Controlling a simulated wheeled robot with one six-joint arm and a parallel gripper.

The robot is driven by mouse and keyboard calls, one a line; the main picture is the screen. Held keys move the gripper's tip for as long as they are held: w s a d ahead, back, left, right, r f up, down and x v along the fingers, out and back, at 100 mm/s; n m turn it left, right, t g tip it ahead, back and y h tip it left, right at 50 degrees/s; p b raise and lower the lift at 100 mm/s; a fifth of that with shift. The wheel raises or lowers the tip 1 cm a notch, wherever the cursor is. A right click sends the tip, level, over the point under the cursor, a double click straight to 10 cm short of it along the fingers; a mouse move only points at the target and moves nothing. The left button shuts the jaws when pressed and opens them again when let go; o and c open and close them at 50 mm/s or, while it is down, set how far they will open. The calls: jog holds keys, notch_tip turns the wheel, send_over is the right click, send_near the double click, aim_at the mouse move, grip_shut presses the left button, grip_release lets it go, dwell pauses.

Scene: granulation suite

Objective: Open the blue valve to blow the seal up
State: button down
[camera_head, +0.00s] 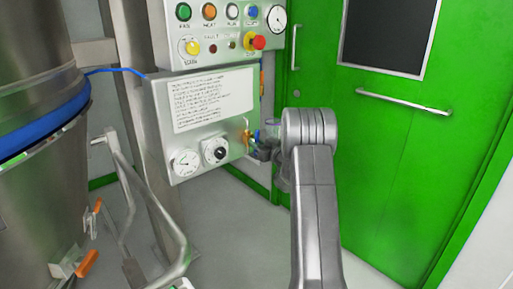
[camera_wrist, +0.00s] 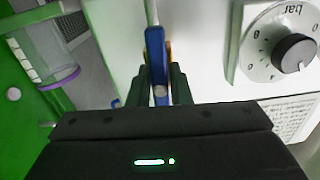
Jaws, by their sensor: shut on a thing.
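The blue valve handle (camera_wrist: 155,48) shows in the wrist view as a flat blue lever, standing nearly vertical in the picture, with a brass part just behind it. My gripper (camera_wrist: 161,85) has its two dark fingers on either side of the lever and is shut on it. In the head view my gripper (camera_head: 266,152) is at the right side of the panel box, partly hidden by my own arm. A small part of the blue handle (camera_head: 252,136) shows there, beside a yellow fitting.
The panel box carries a white pressure gauge (camera_head: 185,163) and a black regulator knob (camera_head: 215,151). The knob (camera_wrist: 293,52) is close on the right in the wrist view. A clear cup (camera_wrist: 50,62) is at left. A blue tube (camera_head: 115,70) runs to the vessel's blue seal (camera_head: 45,122).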

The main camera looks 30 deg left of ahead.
jog(key=shift+n, duration=0.5)
jog(key=c, duration=1.3)
grip_release()
jog(key=shift+c, duration=0.2)
jog(key=p+v, duration=0.2)
jog(key=v, duration=1.1)
jog(key=shift+d, duration=0.35)
jog(key=shift+s, duration=0.1)
jog(key=b+x, duration=0.2)
jog(key=x, duration=1.1)
jog(key=shift+a, duration=0.4)
